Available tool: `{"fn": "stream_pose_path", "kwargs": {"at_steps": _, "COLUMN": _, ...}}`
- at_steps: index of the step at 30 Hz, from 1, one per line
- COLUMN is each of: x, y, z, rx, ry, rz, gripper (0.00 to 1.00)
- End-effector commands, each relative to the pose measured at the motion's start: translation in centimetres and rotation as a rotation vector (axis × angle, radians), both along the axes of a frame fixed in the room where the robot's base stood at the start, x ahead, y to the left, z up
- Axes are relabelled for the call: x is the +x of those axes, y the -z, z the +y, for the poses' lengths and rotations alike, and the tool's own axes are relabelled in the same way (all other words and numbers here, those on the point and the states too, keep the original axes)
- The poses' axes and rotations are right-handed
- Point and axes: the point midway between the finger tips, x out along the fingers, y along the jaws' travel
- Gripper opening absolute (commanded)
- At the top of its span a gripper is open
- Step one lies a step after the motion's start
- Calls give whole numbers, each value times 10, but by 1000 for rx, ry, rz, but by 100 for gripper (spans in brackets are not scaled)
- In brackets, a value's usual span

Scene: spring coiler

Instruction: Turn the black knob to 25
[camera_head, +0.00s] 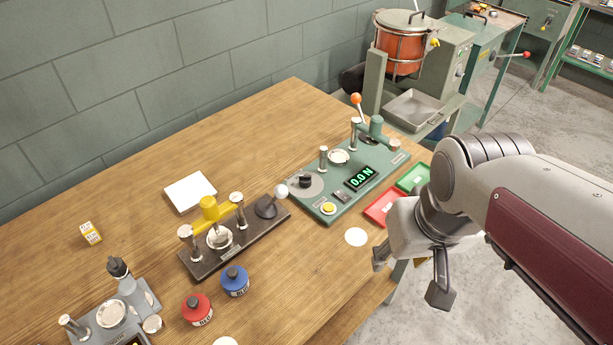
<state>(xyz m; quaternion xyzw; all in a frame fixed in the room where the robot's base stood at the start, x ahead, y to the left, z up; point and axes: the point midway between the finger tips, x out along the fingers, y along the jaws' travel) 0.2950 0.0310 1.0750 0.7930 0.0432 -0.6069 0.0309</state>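The black knob (305,181) sits on a round grey dial plate at the left end of the green tester (345,188) on the wooden bench. The dial's markings are too small to read. The tester's green display (361,179) reads 0.0 N. My gripper (411,274) hangs at the bench's right edge, to the right of and nearer than the knob. Its fingers are spread apart with nothing seen between them, and it is well away from the knob.
Red (381,208) and green (413,178) trays lie between the tester and my arm.

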Motion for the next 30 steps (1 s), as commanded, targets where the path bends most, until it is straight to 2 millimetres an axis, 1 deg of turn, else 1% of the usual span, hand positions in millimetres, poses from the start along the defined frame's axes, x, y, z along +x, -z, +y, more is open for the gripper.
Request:
{"fn": "stream_pose_path", "kwargs": {"at_steps": 17, "x": 84, "y": 32, "z": 39, "rx": -2, "ry": -63, "rz": 79, "gripper": 39}}
{"fn": "stream_pose_path", "kwargs": {"at_steps": 26, "x": 133, "y": 57, "z": 65, "rx": 0, "ry": -89, "rz": 91, "gripper": 39}}
{"fn": "stream_pose_path", "kwargs": {"at_steps": 30, "x": 157, "y": 71, "z": 79, "rx": 3, "ry": -99, "rz": 90, "gripper": 39}}
